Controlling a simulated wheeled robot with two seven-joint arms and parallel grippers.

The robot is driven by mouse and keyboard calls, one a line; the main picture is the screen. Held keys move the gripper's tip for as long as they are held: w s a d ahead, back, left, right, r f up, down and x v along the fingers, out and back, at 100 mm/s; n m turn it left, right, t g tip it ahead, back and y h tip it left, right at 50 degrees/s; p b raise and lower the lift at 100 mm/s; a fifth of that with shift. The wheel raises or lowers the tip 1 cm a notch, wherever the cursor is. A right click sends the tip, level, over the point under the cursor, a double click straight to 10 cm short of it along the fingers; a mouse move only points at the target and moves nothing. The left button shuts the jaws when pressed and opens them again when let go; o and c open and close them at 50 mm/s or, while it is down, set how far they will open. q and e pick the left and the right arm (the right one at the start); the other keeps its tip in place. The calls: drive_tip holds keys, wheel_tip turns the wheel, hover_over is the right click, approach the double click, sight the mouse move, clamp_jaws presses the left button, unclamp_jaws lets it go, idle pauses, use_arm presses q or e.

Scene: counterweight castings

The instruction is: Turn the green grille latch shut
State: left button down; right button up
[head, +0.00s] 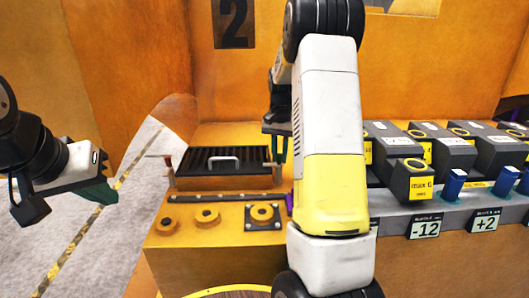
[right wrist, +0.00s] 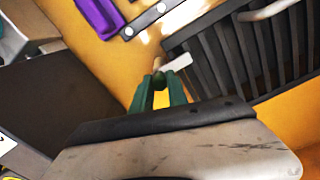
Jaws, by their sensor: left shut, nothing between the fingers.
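The dark slatted grille (head: 225,160) with a pale bar handle lies on the orange casting in the head view. Its slats also show in the right wrist view (right wrist: 235,50). My right gripper (head: 278,150) points down at the grille's right end. In the right wrist view its green fingers (right wrist: 158,88) reach a small dark green knob (right wrist: 157,77) beside a pale lever (right wrist: 178,63) at the grille's edge. A gap shows between the fingers, but whether they clamp the knob is unclear. My left gripper (head: 108,192) is shut and empty, off to the left.
Yellow round fittings (head: 207,215) sit on the casting in front of the grille. Dark weight blocks (head: 414,180) and blue-capped pieces (head: 453,184) stand at the right behind number plates (head: 425,228). A purple object (right wrist: 98,15) lies near my right gripper. My right arm hides the middle.

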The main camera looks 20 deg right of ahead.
drive_tip(key=o, duration=0.4)
drive_tip(key=shift+o, duration=0.2)
drive_tip(key=shift+r, duration=3.95)
drive_tip(key=s+a+r+n+t+y, duration=0.1)
drive_tip(key=s+a+r+n+t, duration=0.1)
drive_tip(key=s+a+r, duration=0.35)
drive_tip(key=s+a+r+n+t, duration=0.1)
drive_tip(key=s+a+r, duration=0.2)
drive_tip(key=s, duration=0.5)
drive_tip(key=s+a+f+n+t+y, duration=0.1)
drive_tip(key=s+a, duration=0.5)
drive_tip(key=s, duration=0.7)
drive_tip(key=f+n+t, duration=0.1)
drive_tip(key=n+t, duration=0.1)
drive_tip(key=n, duration=0.1)
drive_tip(key=shift+s+f, duration=0.15)
drive_tip(key=shift+s, duration=0.25)
